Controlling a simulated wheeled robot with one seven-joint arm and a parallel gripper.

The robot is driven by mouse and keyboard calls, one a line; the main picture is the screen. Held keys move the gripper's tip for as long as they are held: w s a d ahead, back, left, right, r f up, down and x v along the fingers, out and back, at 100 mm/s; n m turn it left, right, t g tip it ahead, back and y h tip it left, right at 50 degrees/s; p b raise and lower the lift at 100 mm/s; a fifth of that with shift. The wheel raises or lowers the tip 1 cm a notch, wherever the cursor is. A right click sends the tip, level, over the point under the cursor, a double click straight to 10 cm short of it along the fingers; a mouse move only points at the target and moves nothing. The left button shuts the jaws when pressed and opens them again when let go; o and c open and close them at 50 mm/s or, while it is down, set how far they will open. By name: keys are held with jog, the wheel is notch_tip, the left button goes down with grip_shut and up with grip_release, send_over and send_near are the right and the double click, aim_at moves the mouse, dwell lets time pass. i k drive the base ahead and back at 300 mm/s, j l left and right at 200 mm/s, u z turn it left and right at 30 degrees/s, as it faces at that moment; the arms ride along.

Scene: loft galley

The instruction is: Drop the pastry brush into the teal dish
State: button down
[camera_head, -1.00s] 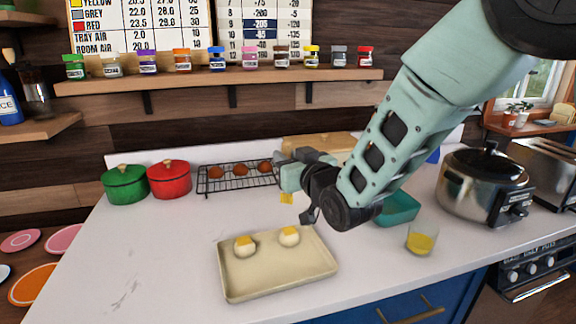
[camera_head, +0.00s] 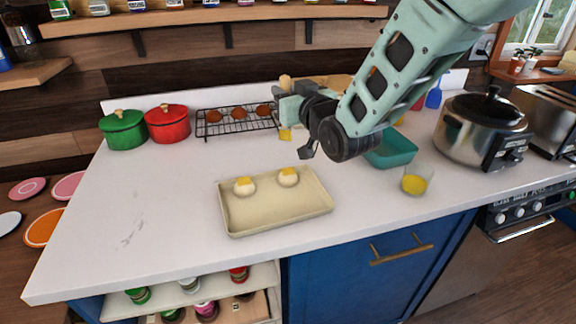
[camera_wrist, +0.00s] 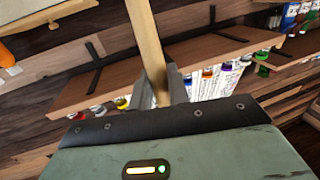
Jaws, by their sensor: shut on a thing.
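The pastry brush shows as a wooden handle (camera_wrist: 147,45) between my fingers in the wrist view. In the head view a yellow brush end (camera_head: 286,134) hangs below my gripper (camera_head: 284,103), which is shut on the handle. The brush looks roughly upright above the counter, left of the teal dish. The teal dish (camera_head: 393,151) sits on the counter at the right, partly hidden behind my arm. I cannot see all of its inside.
A cream tray (camera_head: 275,216) with two yellow-topped dough balls lies in front. A glass of yellow liquid (camera_head: 415,182) and a steel cooker (camera_head: 480,125) stand near the dish. A cooling rack (camera_head: 212,130) and red and green pots are behind. The left counter is clear.

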aim_at(384, 149)
jog(key=i+l+u, duration=0.25)
jog(key=l, duration=0.55)
jog(key=l+u, duration=0.25)
jog(key=l, duration=0.5)
jog(key=k, duration=0.05)
